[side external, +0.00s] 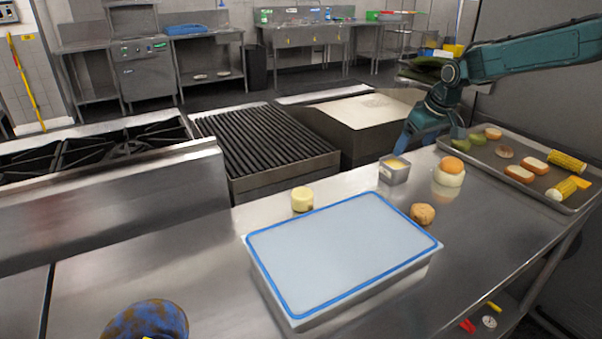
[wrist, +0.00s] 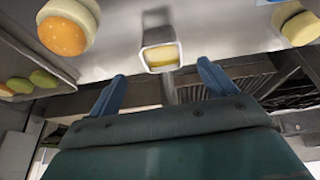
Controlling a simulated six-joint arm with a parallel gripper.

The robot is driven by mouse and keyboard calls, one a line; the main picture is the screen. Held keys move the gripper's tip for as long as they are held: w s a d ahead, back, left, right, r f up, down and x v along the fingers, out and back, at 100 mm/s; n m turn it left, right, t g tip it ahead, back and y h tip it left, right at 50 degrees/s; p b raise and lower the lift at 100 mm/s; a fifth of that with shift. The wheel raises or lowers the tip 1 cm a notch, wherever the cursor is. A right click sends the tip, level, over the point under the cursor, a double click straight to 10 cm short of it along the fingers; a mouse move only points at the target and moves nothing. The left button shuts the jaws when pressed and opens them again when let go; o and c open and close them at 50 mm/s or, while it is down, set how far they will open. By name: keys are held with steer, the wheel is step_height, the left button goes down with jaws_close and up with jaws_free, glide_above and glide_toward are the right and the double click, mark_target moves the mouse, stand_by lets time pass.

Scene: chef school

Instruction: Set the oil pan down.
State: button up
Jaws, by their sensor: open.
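The oil pan (side external: 395,174), a small square metal container with yellow contents, stands upright on the steel counter near its back edge. In the wrist view the oil pan (wrist: 158,40) lies just past the fingertips, centred between them. My gripper (side external: 414,146) is open, with its blue fingers low behind and to the right of the pan. In the wrist view my gripper (wrist: 160,72) has its fingers spread wide, with nothing held between them. I cannot tell whether a finger touches the pan.
A tray (side external: 480,172) with corn, bread and vegetables lies at the right. A round brown item (side external: 422,214), a pale yellow cylinder (side external: 302,199) and a large blue-rimmed lidded container (side external: 340,250) are nearer. A grill (side external: 262,145) is behind.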

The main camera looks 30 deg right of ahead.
steer(key=shift+s+r, duration=0.25)
steer(key=shift+r, duration=0.25)
steer(key=s+a+r, duration=0.4)
steer(key=s+r, duration=0.1)
steer(key=s, duration=0.3)
steer(key=s+a+r, duration=0.4)
steer(key=s+r, duration=0.1)
steer(key=s, duration=0.4)
steer(key=s+a+f, duration=0.1)
steer(key=s, duration=0.8)
steer(key=s+a+f+t, duration=0.1)
steer(key=s+a+f, duration=0.1)
steer(key=s, duration=0.8)
steer(key=shift+s+a, duration=0.15)
steer(key=shift+a, duration=0.05)
